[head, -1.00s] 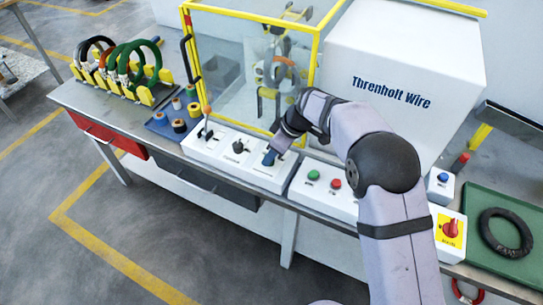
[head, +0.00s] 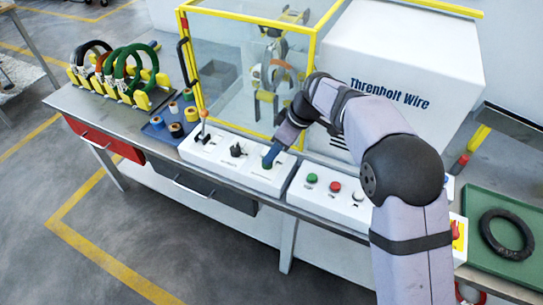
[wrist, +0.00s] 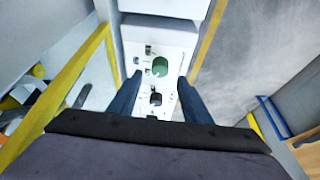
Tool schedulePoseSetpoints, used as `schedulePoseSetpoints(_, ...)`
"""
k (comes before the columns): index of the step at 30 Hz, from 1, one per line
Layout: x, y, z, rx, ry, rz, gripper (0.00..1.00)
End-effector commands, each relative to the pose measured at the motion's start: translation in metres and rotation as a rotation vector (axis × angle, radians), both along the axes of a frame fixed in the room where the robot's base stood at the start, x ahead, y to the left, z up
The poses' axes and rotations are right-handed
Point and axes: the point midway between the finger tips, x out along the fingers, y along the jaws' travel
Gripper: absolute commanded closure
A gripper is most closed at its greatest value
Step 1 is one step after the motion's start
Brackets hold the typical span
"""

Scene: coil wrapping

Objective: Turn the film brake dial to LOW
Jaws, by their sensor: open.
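A white control panel (head: 215,150) at the bench's front edge carries a lever (head: 203,133), a black dial (head: 237,150) and a green dial (head: 267,163). The labels are too small to read, so I cannot tell which is the film brake dial or its setting. My gripper (head: 271,153) is over the green dial. In the wrist view my gripper (wrist: 159,79) is open, its dark blue fingers either side of the green dial (wrist: 160,66) and black dial (wrist: 155,98). The green dial lies just beyond the fingertips, centred between them. I cannot tell whether they touch.
A yellow-framed clear guard (head: 230,75) stands behind the panel. A box with green and red buttons (head: 325,190) is to the right. A blue tray of tape rolls (head: 170,125) is to the left. A green tray (head: 500,220) holds a black ring.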

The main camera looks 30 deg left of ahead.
Motion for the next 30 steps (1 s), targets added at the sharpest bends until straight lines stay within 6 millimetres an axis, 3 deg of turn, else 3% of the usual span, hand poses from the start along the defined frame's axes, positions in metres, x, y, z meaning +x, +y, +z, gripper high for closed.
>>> schedulePoseSetpoints(7, 0.0, -0.008, 0.019, 0.001, -0.001, 0.0, 0.56)
schedulePoseSetpoints(23, 0.001, -0.011, 0.021, -0.002, 0.002, -0.009, 0.56)
schedulePoseSetpoints(26, 0.003, -0.025, 0.023, -0.015, 0.01, -0.052, 0.56)
schedulePoseSetpoints(30, 0.005, -0.068, 0.027, -0.053, 0.042, -0.189, 0.56)
